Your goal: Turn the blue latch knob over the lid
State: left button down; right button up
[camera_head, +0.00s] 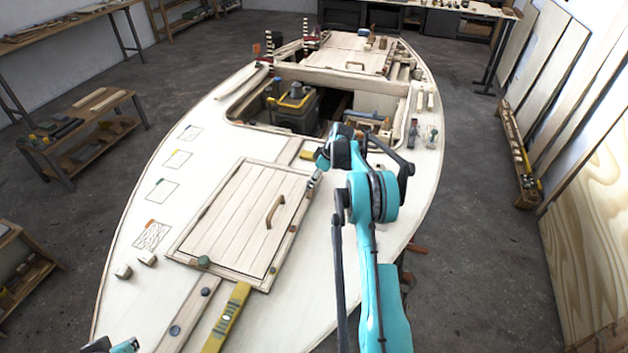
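The wooden plank lid (237,222) lies flat on the pale hull deck, with a curved wooden handle (275,211) near its right side. A round dark green knob (203,261) sits at the lid's near edge. My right gripper (313,181) is at the lid's far right corner; its fingers are too small and partly covered by my arm to tell open from shut. I cannot clearly make out a blue knob there; the gripper may hide it. My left gripper (118,346) is at the bottom left edge, mostly cut off, away from the lid.
Beyond the lid is an open hatch (250,105) with a dark box (295,108) inside. A yellow level (228,317) lies near the lid's front edge. Two small wooden blocks (148,258) sit left of it.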

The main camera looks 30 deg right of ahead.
grip_shut()
jog(key=shift+m, duration=0.4)
jog(key=m, duration=0.1)
jog(key=m+h, duration=0.1)
jog(key=m, duration=0.1)
jog(key=m+t+h+b, duration=0.1)
jog(key=shift+s+a+m, duration=0.15)
jog(key=shift+a+m, duration=0.15)
jog(key=m+h, duration=0.1)
jog(key=m, duration=0.3)
jog(key=shift+a+m+h, duration=0.2)
jog(key=shift+m+h, duration=0.1)
jog(key=shift+h, duration=0.1)
jog(key=m, duration=0.2)
jog(key=m+h, duration=0.1)
jog(key=m, duration=0.1)
jog(key=shift+a+m+g+h+b, duration=0.2)
jog(key=shift+m+g+h+b, duration=0.1)
jog(key=shift+g+b, duration=0.1)
jog(key=m, duration=0.1)
jog(key=m+g, duration=0.1)
jog(key=m, duration=0.1)
jog(key=m+h, duration=0.1)
jog(key=m, duration=0.1)
jog(key=shift+w+a+g, duration=0.15)
jog(key=shift+w+g, duration=0.15)
jog(key=shift+g, duration=0.1)
jog(key=shift+m, duration=0.3)
